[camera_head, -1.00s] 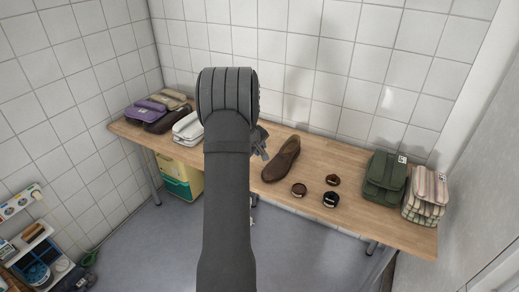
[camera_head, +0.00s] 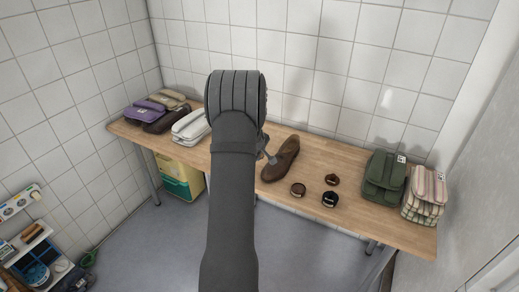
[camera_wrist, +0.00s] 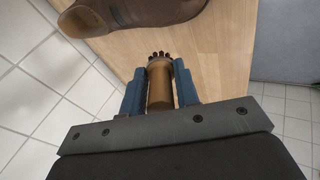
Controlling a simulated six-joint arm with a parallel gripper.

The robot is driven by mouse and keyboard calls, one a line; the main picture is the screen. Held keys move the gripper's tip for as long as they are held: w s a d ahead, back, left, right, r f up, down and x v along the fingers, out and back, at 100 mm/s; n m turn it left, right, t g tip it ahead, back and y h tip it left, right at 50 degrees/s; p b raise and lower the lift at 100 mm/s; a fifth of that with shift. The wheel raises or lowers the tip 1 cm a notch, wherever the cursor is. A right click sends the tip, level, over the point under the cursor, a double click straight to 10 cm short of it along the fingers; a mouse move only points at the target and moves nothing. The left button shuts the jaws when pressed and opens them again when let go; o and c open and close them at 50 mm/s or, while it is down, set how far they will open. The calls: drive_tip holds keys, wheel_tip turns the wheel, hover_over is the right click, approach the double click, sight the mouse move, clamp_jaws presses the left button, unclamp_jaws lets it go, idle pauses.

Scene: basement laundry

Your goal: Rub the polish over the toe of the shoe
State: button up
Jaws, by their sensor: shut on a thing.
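The brown leather shoe (camera_head: 281,160) lies on the wooden table. In the wrist view its brown side (camera_wrist: 150,10) fills the top edge, cut off by the frame. My gripper (camera_wrist: 158,66) is shut on a brown cylindrical handle (camera_wrist: 160,92) with a dark bristled end (camera_wrist: 160,56), a brush. The bristles point toward the shoe and appear apart from it. In the head view my gripper (camera_head: 269,157) shows beside the shoe's left side, mostly hidden by my arm. Whether the bristles carry polish is too small to tell.
Green (camera_head: 384,178) and striped (camera_head: 426,195) bags stand at the table's right end. Several bags, one white (camera_head: 190,126), are at the left. A tiled wall stands behind.

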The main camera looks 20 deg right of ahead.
drive_tip(key=shift+f, duration=1.6)
drive_tip(key=shift+s+d+f, duration=0.55)
drive_tip(key=shift+f, duration=0.25)
drive_tip(key=shift+s+d+f, duration=0.2)
drive_tip(key=shift+s+d, duration=0.3)
drive_tip(key=shift+s, duration=0.1)
drive_tip(key=shift+s+d, duration=0.7)
drive_tip(key=shift+s, duration=0.15)
drive_tip(key=shift+s+d+f, duration=0.15)
drive_tip(key=shift+s+d, duration=0.25)
drive_tip(key=shift+s, duration=0.05)
drive_tip(key=shift+w+a+r, duration=0.25)
drive_tip(key=shift+w+a, duration=0.4)
drive_tip(key=shift+w, duration=0.1)
drive_tip(key=shift+w+a+f, duration=0.2)
drive_tip(key=shift+w+a, duration=0.55)
drive_tip(key=shift+w, duration=0.1)
drive_tip(key=shift+w+a+f, duration=0.2)
drive_tip(key=shift+w+a, duration=0.5)
drive_tip(key=shift+w, duration=0.15)
drive_tip(key=shift+r, duration=4.65)
